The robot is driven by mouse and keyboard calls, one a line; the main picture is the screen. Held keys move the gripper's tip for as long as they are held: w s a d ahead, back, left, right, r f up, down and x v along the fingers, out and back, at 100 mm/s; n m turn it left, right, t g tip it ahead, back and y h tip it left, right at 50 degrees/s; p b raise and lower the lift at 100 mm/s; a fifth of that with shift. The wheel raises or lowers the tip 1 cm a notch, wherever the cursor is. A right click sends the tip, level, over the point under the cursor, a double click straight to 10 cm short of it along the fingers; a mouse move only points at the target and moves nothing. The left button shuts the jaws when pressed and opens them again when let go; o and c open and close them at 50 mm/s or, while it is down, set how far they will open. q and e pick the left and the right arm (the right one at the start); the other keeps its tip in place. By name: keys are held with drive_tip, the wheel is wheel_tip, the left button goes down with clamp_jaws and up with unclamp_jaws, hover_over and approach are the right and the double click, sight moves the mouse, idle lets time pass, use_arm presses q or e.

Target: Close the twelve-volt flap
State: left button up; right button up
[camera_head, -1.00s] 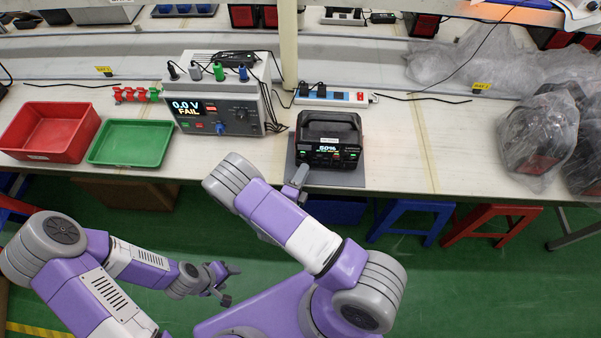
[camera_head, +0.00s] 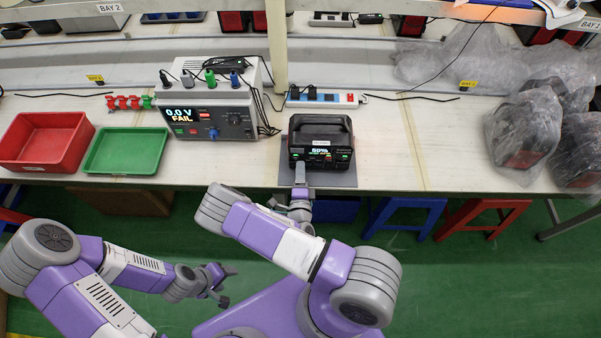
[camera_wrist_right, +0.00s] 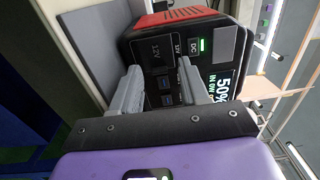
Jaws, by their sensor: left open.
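The black power station (camera_head: 320,128) stands on a grey mat (camera_head: 342,180) at the bench's front edge, its lit screen facing me. In the right wrist view the power station (camera_wrist_right: 195,28) has a red and black casing and fills the upper middle. A dark panel marked 12V (camera_wrist_right: 152,53) shows on its front; I cannot tell how far its flap is open. My right gripper (camera_wrist_right: 160,70) has its fingers apart and empty, close in front of the ports below the 12V markings; contact is unclear. My left gripper (camera_head: 224,285) is open and empty over the floor, away from the bench.
A test unit (camera_head: 209,115) reading FAIL stands left of the station, with cables. A power strip (camera_head: 322,99) lies behind. Green (camera_head: 124,151) and red (camera_head: 45,140) trays are at left. Bagged units (camera_head: 522,132) are at right. The bench between station and bags is clear.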

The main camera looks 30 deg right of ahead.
drive_tip(key=p+v, duration=0.1)
drive_tip(key=v, duration=0.6)
drive_tip(key=shift+s+a, duration=0.15)
drive_tip(key=shift+s, duration=0.15)
idle(0.4)
